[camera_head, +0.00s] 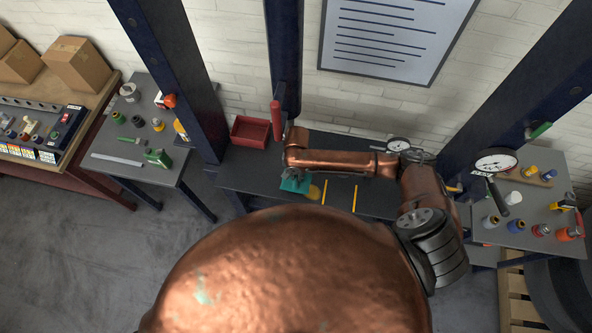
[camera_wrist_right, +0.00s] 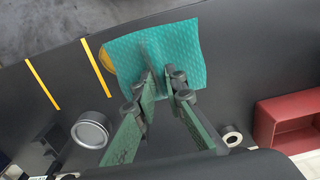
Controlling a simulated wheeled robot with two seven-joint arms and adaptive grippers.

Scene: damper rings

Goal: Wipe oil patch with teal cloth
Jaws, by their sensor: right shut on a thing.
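The teal cloth (camera_wrist_right: 190,50) is pinched between the fingertips of my right gripper (camera_wrist_right: 160,85). It lies spread on or just above the dark bench top; I cannot tell exactly which. The cloth also shows in the head view (camera_head: 294,184), under the end of my right arm. The yellowish oil patch (camera_head: 313,192) is just right of the cloth in the head view. In the wrist view the oil patch (camera_wrist_right: 107,61) shows at the cloth's left edge, partly covered by it. My left gripper is not in view.
Two yellow strips (camera_head: 325,193) mark the dark bench (camera_head: 375,205). A red bin (camera_head: 250,132) stands at the bench's back left. In the wrist view a round metal part (camera_wrist_right: 90,130) and a small ring (camera_wrist_right: 231,136) flank my gripper. Side tables hold several small parts.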

